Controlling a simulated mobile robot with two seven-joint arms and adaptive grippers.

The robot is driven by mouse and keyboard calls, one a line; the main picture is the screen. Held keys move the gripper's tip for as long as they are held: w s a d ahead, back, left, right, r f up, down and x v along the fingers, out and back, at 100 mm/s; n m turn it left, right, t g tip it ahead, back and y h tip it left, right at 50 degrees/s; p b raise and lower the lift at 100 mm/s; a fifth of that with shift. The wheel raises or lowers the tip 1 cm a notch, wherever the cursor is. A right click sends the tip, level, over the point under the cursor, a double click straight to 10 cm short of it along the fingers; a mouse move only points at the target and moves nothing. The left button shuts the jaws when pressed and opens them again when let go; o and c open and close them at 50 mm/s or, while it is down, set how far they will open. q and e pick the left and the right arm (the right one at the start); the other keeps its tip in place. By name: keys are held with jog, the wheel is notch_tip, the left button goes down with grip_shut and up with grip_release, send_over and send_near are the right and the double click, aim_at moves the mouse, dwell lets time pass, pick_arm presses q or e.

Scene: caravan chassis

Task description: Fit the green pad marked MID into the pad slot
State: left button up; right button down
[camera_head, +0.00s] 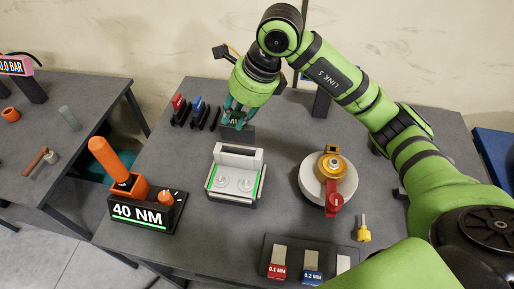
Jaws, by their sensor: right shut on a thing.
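My right gripper (238,107) reaches down from above at the back of the table, to the right of the pad rack. A pale grey fixture (238,155) with two round discs and green side strips stands in front of the gripper, apparently holding the pad slot. My left gripper is not in view.
The dark rack (211,118) holds a red pad (178,101) and a blue pad (195,103). A 40 NM unit (141,215) stands at left front. A round disc assembly (313,182) is at right. Labelled blocks (278,271) stand in a front tray.

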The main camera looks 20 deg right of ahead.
aim_at(235, 131)
jog(key=f, duration=0.3)
jog(key=f+p, duration=0.1)
jog(key=f, duration=0.1)
jog(key=shift+w+a, duration=0.15)
jog(key=shift+a, duration=0.1)
notch_tip(235, 131, down, 4)
jog(key=shift+f+p, duration=0.1)
jog(key=shift+p, duration=0.4)
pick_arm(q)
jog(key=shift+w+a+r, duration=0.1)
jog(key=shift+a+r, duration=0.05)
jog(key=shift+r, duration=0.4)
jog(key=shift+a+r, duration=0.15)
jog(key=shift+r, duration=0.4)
pick_arm(e)
jog(key=shift+f, duration=0.15)
jog(key=c, duration=1.3)
grip_release()
jog(key=shift+c, duration=0.2)
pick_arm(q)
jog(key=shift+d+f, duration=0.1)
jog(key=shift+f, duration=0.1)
